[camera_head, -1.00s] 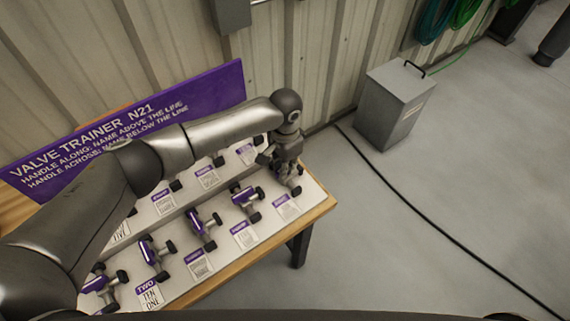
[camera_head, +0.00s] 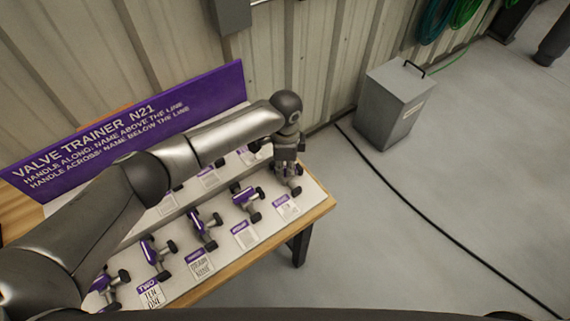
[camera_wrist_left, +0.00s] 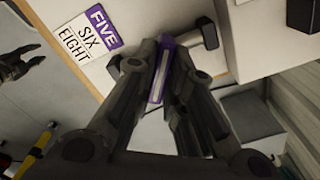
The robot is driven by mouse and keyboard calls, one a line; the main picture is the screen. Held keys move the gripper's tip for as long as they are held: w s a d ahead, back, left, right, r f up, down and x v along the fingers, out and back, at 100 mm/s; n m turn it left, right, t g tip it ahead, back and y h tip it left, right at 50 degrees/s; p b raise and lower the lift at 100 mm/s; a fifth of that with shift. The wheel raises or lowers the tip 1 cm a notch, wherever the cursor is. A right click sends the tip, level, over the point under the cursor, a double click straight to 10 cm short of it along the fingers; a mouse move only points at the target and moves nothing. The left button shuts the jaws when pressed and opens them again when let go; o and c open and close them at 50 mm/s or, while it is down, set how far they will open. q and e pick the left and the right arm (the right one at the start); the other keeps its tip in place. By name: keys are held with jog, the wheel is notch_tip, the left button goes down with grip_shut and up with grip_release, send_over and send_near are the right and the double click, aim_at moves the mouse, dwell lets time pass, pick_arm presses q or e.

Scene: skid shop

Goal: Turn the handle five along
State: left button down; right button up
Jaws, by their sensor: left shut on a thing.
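The valve labelled five is at the right end of the white trainer board (camera_head: 222,262). Its label (camera_wrist_left: 90,36) reads FIVE, with SIX above a line and EIGHT below; the label also shows in the head view (camera_head: 287,208). My left gripper (camera_head: 290,181) points down over this valve. In the left wrist view its fingers are shut on the purple handle (camera_wrist_left: 159,72), which looks roughly crosswise to the black-ended pipe (camera_wrist_left: 190,40). The fingers hide part of the valve. My right gripper (camera_wrist_left: 20,66) shows at the left edge of the wrist view, fingers apart and empty.
Other purple-handled valves (camera_head: 203,228) stand in rows to the left on the board. A purple sign (camera_head: 125,130) stands behind, near the corrugated wall. A grey box (camera_head: 393,108) and black cable (camera_head: 430,215) are on the floor at the right.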

aim_at(285, 167)
pick_arm(q)
jog(key=m, duration=0.5)
jog(key=shift+m, duration=0.3)
jog(key=m, duration=0.3)
jog(key=shift+m+b, duration=0.3)
jog(key=shift+m, duration=0.9)
jog(key=c, duration=1.5)
grip_release()
notch_tip(285, 167, up, 12)
jog(key=shift+r, duration=0.1)
